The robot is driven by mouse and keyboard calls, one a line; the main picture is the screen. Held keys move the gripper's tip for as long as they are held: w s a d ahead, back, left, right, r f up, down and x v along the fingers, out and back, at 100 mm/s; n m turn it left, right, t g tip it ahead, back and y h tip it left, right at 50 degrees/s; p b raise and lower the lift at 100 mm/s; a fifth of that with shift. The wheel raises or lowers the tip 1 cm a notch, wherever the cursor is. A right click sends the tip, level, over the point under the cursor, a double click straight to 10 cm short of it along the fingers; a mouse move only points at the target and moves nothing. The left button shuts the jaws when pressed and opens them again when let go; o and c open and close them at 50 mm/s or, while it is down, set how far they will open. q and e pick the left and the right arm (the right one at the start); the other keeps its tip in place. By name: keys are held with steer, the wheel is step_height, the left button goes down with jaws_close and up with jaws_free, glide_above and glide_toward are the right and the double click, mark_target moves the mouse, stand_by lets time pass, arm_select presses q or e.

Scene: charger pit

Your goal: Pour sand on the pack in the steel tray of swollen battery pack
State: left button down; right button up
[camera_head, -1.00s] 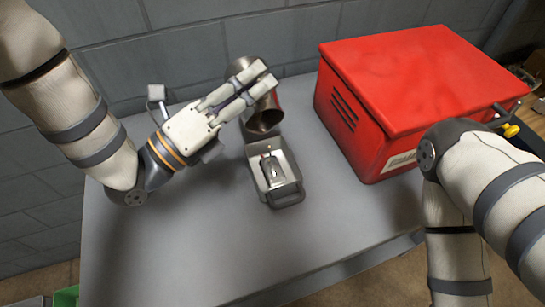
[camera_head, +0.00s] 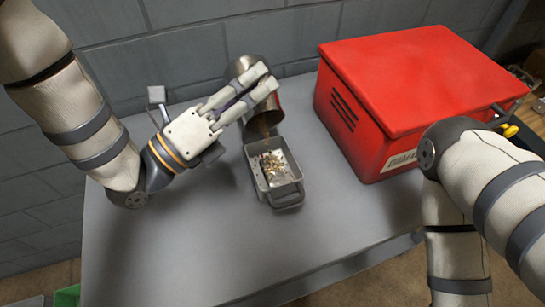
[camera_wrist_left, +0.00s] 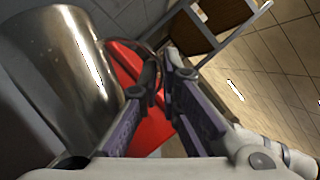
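A steel jug (camera_head: 264,110) hangs tipped over the far end of the steel tray (camera_head: 290,193), its mouth facing down. Brown sand shows at its lip. The left wrist view shows the jug's shiny wall (camera_wrist_left: 68,70) beside the fingers (camera_wrist_left: 160,75) and a thin dark handle running between the tips. My right arm enters at the right; its gripper does not show.
A large red box (camera_head: 400,90) stands on the grey table (camera_head: 200,240) right of the tray. A grey block wall (camera_head: 180,40) rises behind. The table's front left is clear. A green bin edge (camera_head: 66,297) shows at lower left.

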arm_select(q)
steer(key=shift+s+d+r+m, duration=0.15)
steer(key=shift+s+m, duration=0.3)
steer(key=shift+m, duration=0.05)
stand_by(1.5)
